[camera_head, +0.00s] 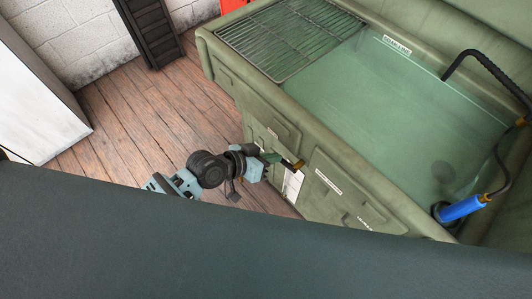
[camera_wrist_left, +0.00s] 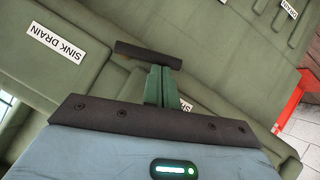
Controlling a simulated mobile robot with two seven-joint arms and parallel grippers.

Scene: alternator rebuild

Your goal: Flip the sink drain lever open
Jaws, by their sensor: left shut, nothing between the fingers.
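The sink (camera_head: 225,58) is a large green unit with a water-filled basin. Its front panel faces my left arm. My left gripper (camera_head: 272,158) is at that panel, fingers shut and empty. In the left wrist view the green fingers (camera_wrist_left: 162,86) point at a dark bar (camera_wrist_left: 140,52), which looks like the drain lever. The bar lies across just beyond the fingertips; I cannot tell whether they touch. In the head view a short dark piece with a brass end (camera_head: 298,165) shows beside the fingertips. A "SINK DRAIN" label (camera_wrist_left: 55,42) is left of the bar. My right gripper is not in view.
A wire rack (camera_head: 290,38) covers the sink's far left part. A blue-handled hose tool (camera_head: 462,208) stands at the basin's right. A white cabinet (camera_head: 35,90) is at the left. The wooden floor (camera_head: 150,120) between cabinet and sink is clear.

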